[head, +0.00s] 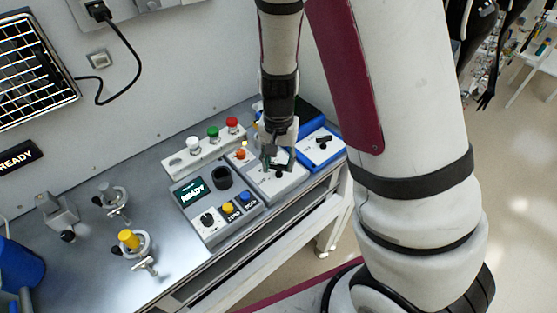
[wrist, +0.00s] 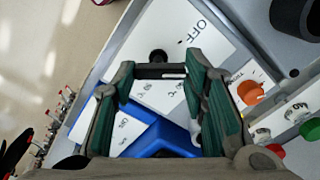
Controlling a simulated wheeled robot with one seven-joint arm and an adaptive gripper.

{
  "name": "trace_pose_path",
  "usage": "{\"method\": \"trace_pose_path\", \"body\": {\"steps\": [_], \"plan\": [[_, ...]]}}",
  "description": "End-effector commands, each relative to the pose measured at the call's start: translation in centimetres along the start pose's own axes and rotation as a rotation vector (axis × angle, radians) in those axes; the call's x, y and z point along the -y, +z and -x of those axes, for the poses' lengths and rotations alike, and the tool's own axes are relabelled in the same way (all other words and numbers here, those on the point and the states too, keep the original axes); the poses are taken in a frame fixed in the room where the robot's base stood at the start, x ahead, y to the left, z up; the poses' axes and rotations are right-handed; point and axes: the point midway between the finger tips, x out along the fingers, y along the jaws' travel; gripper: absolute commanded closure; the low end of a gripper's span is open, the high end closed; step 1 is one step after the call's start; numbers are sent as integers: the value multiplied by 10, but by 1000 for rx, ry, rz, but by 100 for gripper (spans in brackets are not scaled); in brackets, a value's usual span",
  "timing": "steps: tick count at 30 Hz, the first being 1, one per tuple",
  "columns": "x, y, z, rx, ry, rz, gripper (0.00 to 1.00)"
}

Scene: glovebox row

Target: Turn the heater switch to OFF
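A white switch panel (head: 290,181) stands on the bench with a black knob (head: 277,174) near its front edge. In the wrist view the knob (wrist: 158,56) shows just beyond my fingertips, with a printed OFF label (wrist: 200,28) to its upper right and small °C marks nearer my fingers. My gripper (head: 272,158) points down over this panel. In the wrist view my gripper (wrist: 160,76) has its two teal-padded fingers apart, with a dark bar showing between the tips. I cannot tell whether the fingers touch anything, or which way the knob points.
An orange knob (head: 241,154) sits at the panel's back left. A blue-edged box (head: 324,150) with a black knob stands close on the right. A READY console (head: 213,216) is on the left. Red, green and white buttons (head: 213,132) line the back. Clamps stand farther left.

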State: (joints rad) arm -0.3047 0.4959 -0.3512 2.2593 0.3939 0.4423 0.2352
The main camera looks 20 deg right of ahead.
Motion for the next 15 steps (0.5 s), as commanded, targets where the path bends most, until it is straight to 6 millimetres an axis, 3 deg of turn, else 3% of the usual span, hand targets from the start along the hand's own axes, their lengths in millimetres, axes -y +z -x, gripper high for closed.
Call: {"method": "trace_pose_path", "body": {"steps": [15], "plan": [[0, 0, 0, -1, -1, 144, 88]]}}
